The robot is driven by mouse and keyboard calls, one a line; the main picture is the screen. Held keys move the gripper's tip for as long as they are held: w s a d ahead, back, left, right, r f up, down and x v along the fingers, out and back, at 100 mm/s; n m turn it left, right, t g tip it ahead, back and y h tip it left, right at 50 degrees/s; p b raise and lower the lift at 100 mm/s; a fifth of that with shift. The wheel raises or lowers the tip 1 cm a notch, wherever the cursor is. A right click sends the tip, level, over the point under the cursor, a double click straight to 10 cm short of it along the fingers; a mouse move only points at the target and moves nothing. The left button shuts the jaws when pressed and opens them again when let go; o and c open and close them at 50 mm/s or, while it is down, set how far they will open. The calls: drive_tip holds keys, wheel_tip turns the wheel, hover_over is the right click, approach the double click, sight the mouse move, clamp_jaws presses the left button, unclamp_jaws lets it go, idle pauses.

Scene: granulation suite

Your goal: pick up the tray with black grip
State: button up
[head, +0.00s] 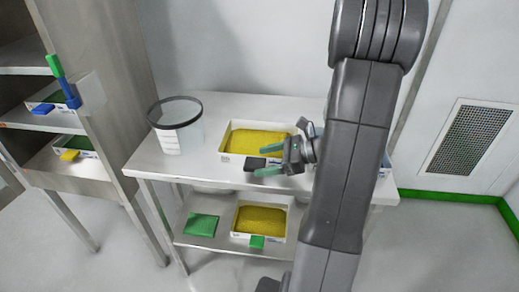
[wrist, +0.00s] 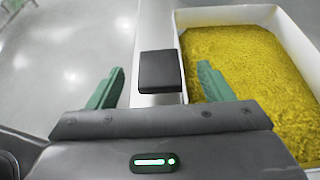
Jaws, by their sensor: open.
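The tray with black grip (head: 231,139) is a white tray filled with yellow granules on the table's upper top. Its black grip (head: 255,163) sticks out at the tray's front side. In the wrist view the black grip (wrist: 161,71) lies between my two green fingers, and the tray's white rim (wrist: 187,72) is to its right. My gripper (head: 268,162) is open at the grip, with one finger on each side of it. The fingers look apart from the grip. Part of the tray's right side is hidden behind my arm in the head view.
A clear bucket with a dark rim (head: 176,125) stands left of the tray. A lower shelf holds another yellow-filled tray with a green grip (head: 257,241) and a green panel (head: 201,225). A cabinet (head: 100,90) with trays on shelves stands left. Something blue-white is partly hidden behind my arm.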

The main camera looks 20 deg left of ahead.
drive_tip(key=shift+s+a+f, duration=0.15)
drive_tip(key=shift+a+f, duration=0.1)
drive_tip(key=shift+a, duration=0.4)
drive_tip(key=c, duration=1.3)
drive_tip(key=shift+r, duration=0.1)
wheel_tip(320, 180, up, 10)
drive_tip(key=p, duration=0.1)
drive_tip(key=shift+p, duration=0.35)
